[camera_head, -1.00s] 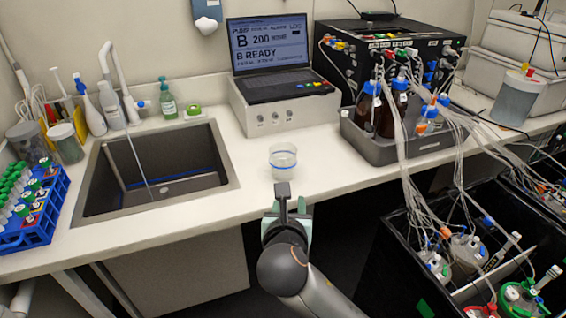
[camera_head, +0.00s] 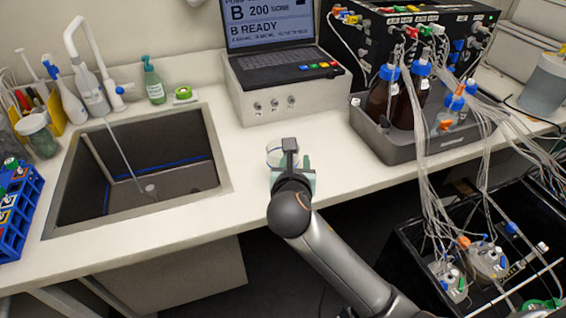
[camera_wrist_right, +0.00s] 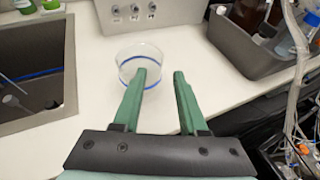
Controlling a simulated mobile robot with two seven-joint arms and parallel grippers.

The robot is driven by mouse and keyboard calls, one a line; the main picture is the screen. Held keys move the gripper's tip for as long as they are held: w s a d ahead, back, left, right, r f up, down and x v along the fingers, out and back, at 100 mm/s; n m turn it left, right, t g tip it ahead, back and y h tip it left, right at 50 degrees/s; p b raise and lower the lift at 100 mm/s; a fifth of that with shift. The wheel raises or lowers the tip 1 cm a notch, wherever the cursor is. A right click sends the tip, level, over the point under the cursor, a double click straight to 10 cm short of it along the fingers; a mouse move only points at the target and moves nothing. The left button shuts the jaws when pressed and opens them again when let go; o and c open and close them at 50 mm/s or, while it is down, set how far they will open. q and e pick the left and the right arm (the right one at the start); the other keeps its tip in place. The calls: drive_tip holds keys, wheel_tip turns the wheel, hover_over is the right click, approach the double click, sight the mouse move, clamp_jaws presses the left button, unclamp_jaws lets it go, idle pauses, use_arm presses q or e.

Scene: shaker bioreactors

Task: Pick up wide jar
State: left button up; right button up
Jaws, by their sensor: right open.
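The wide jar is a clear, round, low vessel with a blue band, standing upright on the white counter. In the head view the jar (camera_head: 275,153) is partly hidden behind my right gripper (camera_head: 291,165). In the right wrist view the jar (camera_wrist_right: 132,62) is just beyond the fingertips and left of the gap. My right gripper (camera_wrist_right: 160,74) is open with its green fingers apart and nothing between them. Its left finger overlaps the jar's right side in that view; I cannot tell whether they touch. My left gripper is not in view.
The sink (camera_head: 62,205) is left of the jar. A grey box with a laptop (camera_head: 282,62) stands behind it. A grey tray of bottles (camera_head: 372,138) and hanging tubes are to the right. The counter around the jar is clear.

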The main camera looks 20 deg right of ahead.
drive_tip(key=x, duration=0.8)
drive_tip(key=shift+d+f, duration=0.1)
drive_tip(key=shift+f, duration=0.2)
clamp_jaws()
drive_tip(key=shift+f, duration=0.1)
idle(1.0)
